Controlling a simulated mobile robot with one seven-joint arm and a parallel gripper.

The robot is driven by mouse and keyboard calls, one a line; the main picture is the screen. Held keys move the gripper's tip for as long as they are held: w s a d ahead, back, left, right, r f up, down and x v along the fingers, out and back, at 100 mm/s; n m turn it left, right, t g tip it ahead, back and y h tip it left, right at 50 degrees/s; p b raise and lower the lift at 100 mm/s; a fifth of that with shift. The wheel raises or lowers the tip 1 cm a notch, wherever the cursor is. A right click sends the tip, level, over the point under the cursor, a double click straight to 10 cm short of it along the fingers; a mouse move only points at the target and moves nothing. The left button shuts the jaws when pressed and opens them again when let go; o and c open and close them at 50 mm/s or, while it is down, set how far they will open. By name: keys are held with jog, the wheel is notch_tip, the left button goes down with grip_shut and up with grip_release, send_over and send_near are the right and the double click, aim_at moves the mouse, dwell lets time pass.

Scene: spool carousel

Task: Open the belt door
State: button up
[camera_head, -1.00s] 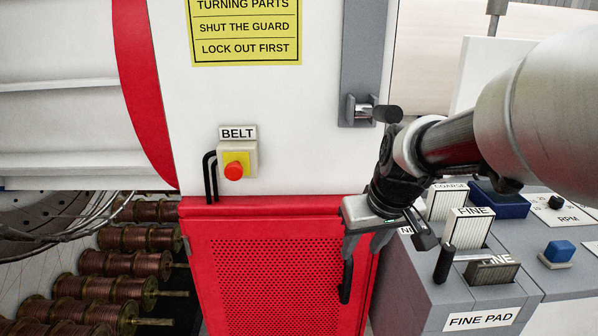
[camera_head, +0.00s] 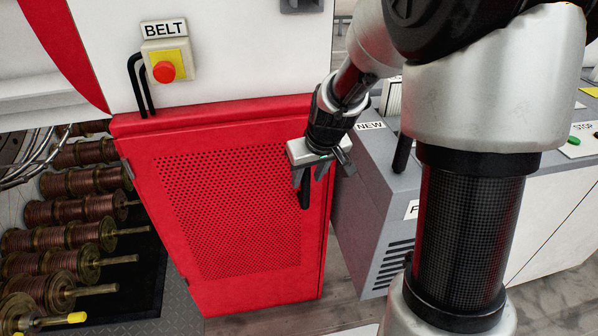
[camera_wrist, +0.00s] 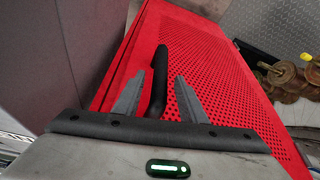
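The belt door (camera_head: 225,215) is a red panel with a perforated middle, below the white cabinet front, and it looks shut. It fills much of the wrist view (camera_wrist: 215,70). Its black handle (camera_head: 305,192) is upright near the door's right edge. My gripper (camera_head: 314,180) is at the top of the handle. In the wrist view the handle (camera_wrist: 158,75) stands between the two grey fingers (camera_wrist: 156,92), with a gap visible on the right side. The fingers are apart and open. Contact on the left side is hard to tell.
A red button under the BELT label (camera_head: 163,72) is above the door. A grey console (camera_head: 375,200) stands close on the right. Several copper spools (camera_head: 60,213) on a rack are at the left. Bare floor (camera_head: 300,318) shows in front.

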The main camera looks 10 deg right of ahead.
jog(key=shift+x, duration=1.6)
grip_shut()
